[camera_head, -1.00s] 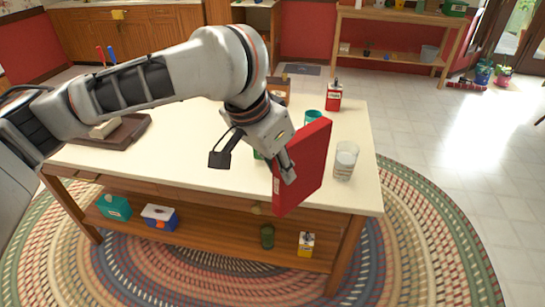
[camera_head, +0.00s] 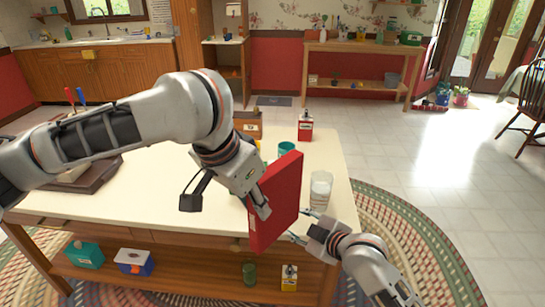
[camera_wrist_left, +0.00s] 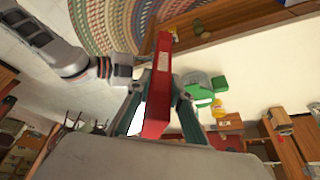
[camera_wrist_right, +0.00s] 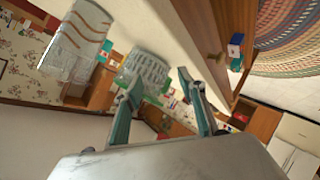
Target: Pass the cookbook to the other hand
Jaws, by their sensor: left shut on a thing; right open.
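The red cookbook (camera_head: 276,203) is held upright above the table's front edge. My left gripper (camera_head: 260,205) is shut on it. In the left wrist view, the cookbook (camera_wrist_left: 161,85) stands between the two fingers. My right gripper (camera_head: 302,225) is open at the book's lower right edge. Whether it touches the book, I cannot tell. In the right wrist view, its fingers (camera_wrist_right: 160,82) are spread with nothing clearly between them, and I cannot make out the book there.
A glass (camera_head: 320,190) stands on the white table (camera_head: 130,195) just behind my right gripper. A teal cup (camera_head: 286,149) and a red can (camera_head: 305,128) stand farther back. The lower shelf holds a teal box (camera_head: 84,255) and other items. Open floor lies to the right.

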